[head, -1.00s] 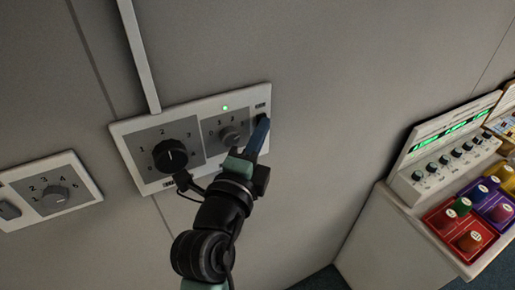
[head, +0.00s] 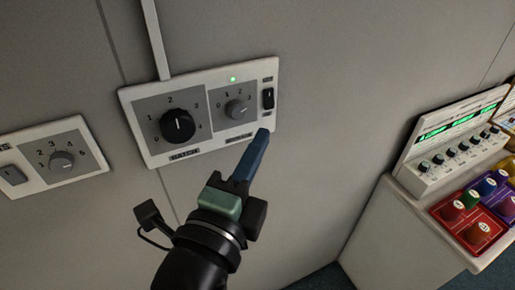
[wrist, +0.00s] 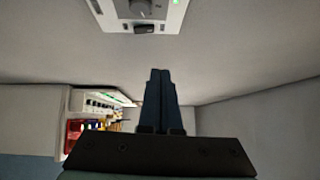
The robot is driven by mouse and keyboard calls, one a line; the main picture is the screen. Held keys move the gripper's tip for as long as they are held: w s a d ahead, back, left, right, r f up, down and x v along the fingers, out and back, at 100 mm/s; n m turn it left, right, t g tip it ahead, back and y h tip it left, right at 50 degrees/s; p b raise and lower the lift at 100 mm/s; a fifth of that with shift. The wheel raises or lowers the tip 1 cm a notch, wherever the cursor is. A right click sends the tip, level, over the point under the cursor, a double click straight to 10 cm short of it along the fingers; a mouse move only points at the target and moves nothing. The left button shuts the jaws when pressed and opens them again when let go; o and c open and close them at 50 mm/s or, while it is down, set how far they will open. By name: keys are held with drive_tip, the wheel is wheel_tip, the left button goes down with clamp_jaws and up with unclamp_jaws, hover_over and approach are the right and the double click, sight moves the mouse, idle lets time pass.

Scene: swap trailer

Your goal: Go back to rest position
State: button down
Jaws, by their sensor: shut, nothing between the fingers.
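My gripper (head: 265,134) is shut and empty, its blue fingers pressed together. In the head view its tips show at the lower right edge of a white wall panel (head: 147,143); I cannot tell whether they touch it. The panel has a large black knob (head: 178,126), a smaller grey knob (head: 237,109), a black rocker switch (head: 268,98) and a lit green light (head: 233,79). In the wrist view my closed fingers (wrist: 160,72) point at bare wall, and the panel (wrist: 118,24) is at the top edge.
A second wall panel (head: 88,140) with a grey knob (head: 61,161) and a switch (head: 12,175) is at the left. A console (head: 413,185) with green displays and coloured caps stands at the right. Bare wall lies between the panel and the console.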

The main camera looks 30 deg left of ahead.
drive_tip(key=shift+s, duration=0.1)
idle(0.3)
drive_tip(key=s+d+r+n+t+h, duration=0.1)
drive_tip(key=d+r+n+t, duration=0.3)
drive_tip(key=r, duration=1)
drive_tip(key=s+d+r+n+t+h, duration=0.1)
drive_tip(key=d+r+n+t, duration=0.4)
drive_tip(key=d+r+n, duration=0.6)
wheel_tip(320, 180, up, 4)
drive_tip(key=shift+s+r+n, duration=0.1)
drive_tip(key=shift+s+n, duration=0.1)
drive_tip(key=shift+n, duration=0.9)
